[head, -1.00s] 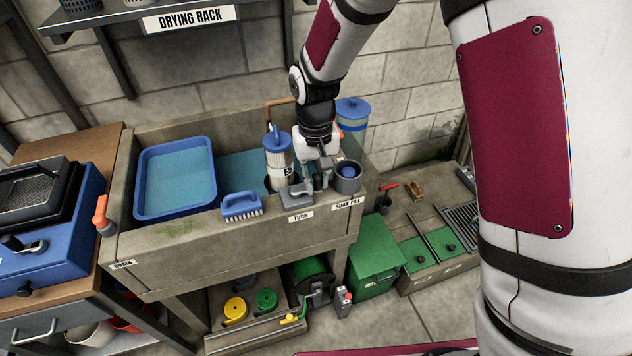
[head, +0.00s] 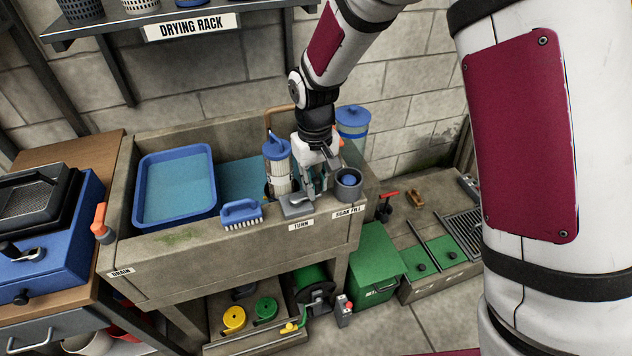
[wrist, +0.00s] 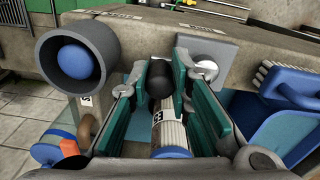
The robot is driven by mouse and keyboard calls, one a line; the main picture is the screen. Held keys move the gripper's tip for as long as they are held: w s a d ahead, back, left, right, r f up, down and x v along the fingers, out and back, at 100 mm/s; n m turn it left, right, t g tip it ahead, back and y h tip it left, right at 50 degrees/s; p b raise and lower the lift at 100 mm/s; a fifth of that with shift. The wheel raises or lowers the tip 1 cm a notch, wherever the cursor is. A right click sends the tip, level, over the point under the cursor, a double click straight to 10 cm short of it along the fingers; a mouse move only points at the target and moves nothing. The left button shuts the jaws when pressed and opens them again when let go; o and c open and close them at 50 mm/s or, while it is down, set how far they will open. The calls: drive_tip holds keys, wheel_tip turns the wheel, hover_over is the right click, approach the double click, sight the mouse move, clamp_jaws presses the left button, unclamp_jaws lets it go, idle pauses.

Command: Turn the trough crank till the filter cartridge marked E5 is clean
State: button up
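The filter cartridge (head: 277,168), white and pleated with a blue cap, stands upright in the trough (head: 215,248). In the wrist view the cartridge (wrist: 172,133) shows below and between my fingers, with a small dark marking on its side. The crank's grey mount (head: 297,206) sits on the trough rim above the TURN label (head: 301,225); its pale hub (wrist: 205,70) shows in the wrist view. My gripper (wrist: 161,75) has its teal pads on both sides of the black crank knob (wrist: 160,88), apparently touching it. In the head view my gripper (head: 313,183) hides most of the crank.
A grey cup with a blue ball (head: 348,183) stands just right, at SOAP FILL. A blue brush (head: 241,213) lies on the rim to the left. A blue basin (head: 177,186) fills the trough's left part. A green box (head: 374,262) stands on the floor at right.

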sight(315, 179)
drive_tip(key=o, duration=0.4)
drive_tip(key=shift+r, duration=0.1)
wheel_tip(315, 179, up, 12)
idle(0.4)
drive_tip(key=shift+a, duration=0.1)
